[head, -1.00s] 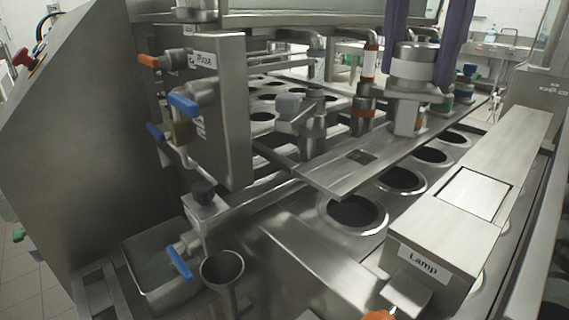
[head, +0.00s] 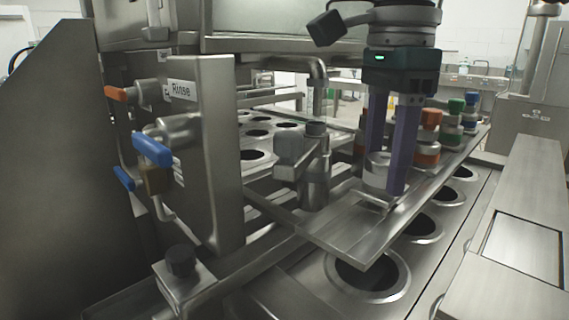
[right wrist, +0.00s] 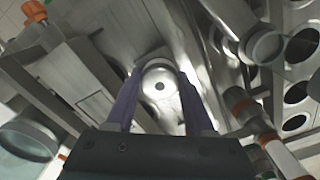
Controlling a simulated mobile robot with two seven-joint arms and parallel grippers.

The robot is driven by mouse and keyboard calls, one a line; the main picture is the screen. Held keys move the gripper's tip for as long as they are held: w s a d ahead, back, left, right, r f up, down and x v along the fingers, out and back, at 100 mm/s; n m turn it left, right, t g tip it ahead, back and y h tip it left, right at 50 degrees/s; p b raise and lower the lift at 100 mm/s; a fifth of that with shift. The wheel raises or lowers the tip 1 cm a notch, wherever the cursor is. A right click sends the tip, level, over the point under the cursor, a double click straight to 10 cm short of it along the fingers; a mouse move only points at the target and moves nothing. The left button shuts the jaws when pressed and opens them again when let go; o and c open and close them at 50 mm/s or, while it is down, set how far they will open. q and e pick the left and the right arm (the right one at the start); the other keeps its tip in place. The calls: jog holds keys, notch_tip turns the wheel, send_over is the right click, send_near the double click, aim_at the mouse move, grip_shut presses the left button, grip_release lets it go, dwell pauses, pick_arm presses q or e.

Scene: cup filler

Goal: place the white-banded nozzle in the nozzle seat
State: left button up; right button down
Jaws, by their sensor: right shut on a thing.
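The white-banded nozzle (head: 377,174) is a steel cylinder with a pale band. My right gripper (head: 386,184) is shut on it, one purple finger on each side, and holds it upright low over the steel shelf plate. The nozzle seat, a square opening (head: 374,202) in the plate, is partly hidden under the nozzle. I cannot tell whether the nozzle is inside it or just above. In the right wrist view the nozzle's round end (right wrist: 160,86) shows between the two fingers. My left gripper is not in view.
Orange- (head: 427,142), green- (head: 452,122) and blue-topped (head: 471,108) nozzles stand further along the plate. A steel valve fitting (head: 316,170) is close left of the nozzle. The "Rinse" box (head: 207,150) is further left. Round cup holes (head: 366,277) run below the plate.

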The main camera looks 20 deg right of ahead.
jog(key=shift+f, duration=0.65)
jog(key=shift+f, duration=0.2)
jog(key=shift+c, duration=1.4)
grip_release()
jog(key=shift+r, duration=0.1)
notch_tip(320, 180, up, 12)
jog(key=shift+r, duration=0.1)
